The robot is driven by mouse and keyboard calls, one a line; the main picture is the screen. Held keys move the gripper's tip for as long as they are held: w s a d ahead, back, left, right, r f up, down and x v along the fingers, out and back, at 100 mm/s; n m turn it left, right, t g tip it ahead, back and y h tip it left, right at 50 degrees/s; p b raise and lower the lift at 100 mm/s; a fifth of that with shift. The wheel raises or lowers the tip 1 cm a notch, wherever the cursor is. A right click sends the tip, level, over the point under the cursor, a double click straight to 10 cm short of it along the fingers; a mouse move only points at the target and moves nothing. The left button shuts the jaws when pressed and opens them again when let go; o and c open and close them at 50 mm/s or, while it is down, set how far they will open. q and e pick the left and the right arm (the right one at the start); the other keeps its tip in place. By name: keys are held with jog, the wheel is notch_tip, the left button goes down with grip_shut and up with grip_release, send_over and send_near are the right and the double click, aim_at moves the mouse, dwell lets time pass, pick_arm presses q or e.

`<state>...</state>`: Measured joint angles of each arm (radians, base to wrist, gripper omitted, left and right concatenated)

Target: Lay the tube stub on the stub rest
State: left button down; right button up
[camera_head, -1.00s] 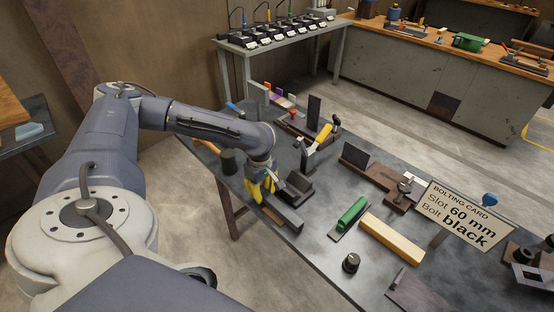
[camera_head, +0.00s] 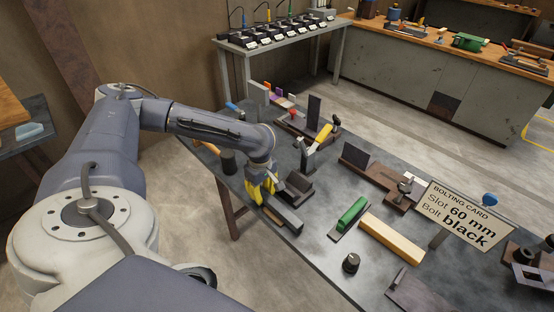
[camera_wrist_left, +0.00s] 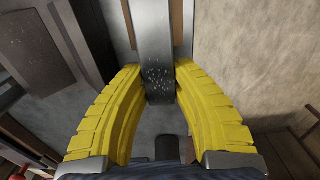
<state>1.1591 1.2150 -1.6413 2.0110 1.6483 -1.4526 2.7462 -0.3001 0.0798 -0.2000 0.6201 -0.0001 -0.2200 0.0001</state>
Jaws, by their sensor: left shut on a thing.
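The tube stub (camera_head: 284,216) is a grey, square-sided metal bar near the left edge of the steel table. My left gripper (camera_head: 262,190), with yellow ribbed fingers, is shut on it from above. In the left wrist view the tube stub (camera_wrist_left: 156,50) runs between the fingers (camera_wrist_left: 158,95) and on to the top of the picture. A brown strip, seemingly the stub rest (camera_wrist_left: 187,22), shows along both sides of the stub's far part. I cannot tell whether the stub touches it. My right gripper is not in view.
A dark angled block (camera_head: 298,188) stands close beside the stub. A black cylinder (camera_head: 228,162) is behind on the left. A green block (camera_head: 352,213), a pale yellow bar (camera_head: 392,238) and a black knob (camera_head: 351,262) lie to the right. The table's front edge is close by.

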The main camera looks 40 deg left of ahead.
pick_arm(q)
jog(key=shift+f, duration=0.15)
dwell(0.3)
jog(key=c, duration=1.1)
grip_release()
jog(key=shift+r, duration=2.95)
jog(key=shift+w, duration=0.1)
